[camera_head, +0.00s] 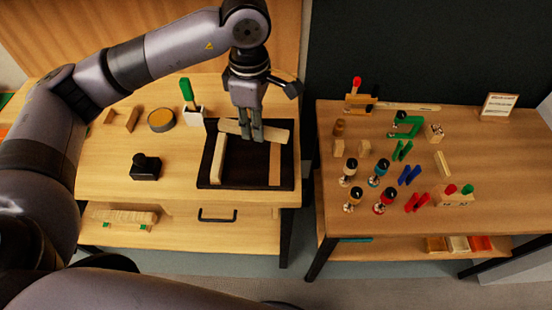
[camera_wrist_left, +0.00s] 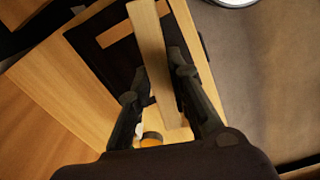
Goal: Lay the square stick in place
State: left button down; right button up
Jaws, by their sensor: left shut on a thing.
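My left gripper (camera_head: 257,134) is shut on a pale square wooden stick (camera_head: 277,134). It holds the stick crosswise over the far part of a black tray (camera_head: 247,184) on the left bench. In the left wrist view the stick (camera_wrist_left: 153,45) runs lengthwise between the fingers of the gripper (camera_wrist_left: 157,68), above the dark tray (camera_wrist_left: 90,35). A second pale stick (camera_head: 219,160) lies along the tray's left side, and a flat wooden strip (camera_head: 275,165) lies at its right. Whether the held stick touches the tray is unclear. My right gripper is out of view.
On the left bench (camera_head: 110,180) are a black block-shaped item (camera_head: 146,167), a round tin (camera_head: 161,120) and a white pot with a green-handled tool (camera_head: 193,114). The right bench (camera_head: 345,223) holds several clamps and small blocks. A gap separates the benches.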

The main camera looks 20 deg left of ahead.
aim_at(275, 158)
pick_arm(q)
jog(key=w+d+r+n, duration=0.1)
jog(key=w+r+n, duration=0.15)
jog(key=n, duration=0.75)
jog(key=w+d+r+n, duration=0.2)
jog(key=w+n, duration=0.1)
jog(key=n, duration=0.8)
jog(key=f+p, duration=0.1)
jog(key=f, duration=0.5)
jog(key=f+p, duration=0.1)
jog(key=f, duration=0.6)
jog(key=f+p, duration=0.1)
jog(key=f, duration=0.6)
jog(key=shift+w+a+p, duration=0.2)
jog(key=shift+a+p, duration=0.1)
jog(key=shift+p, duration=0.1)
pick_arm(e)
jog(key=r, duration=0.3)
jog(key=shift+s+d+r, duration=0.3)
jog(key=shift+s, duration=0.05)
pick_arm(q)
jog(key=shift+f, duration=0.1)
jog(key=shift+f, duration=0.15)
jog(key=c, duration=1.5)
grip_release()
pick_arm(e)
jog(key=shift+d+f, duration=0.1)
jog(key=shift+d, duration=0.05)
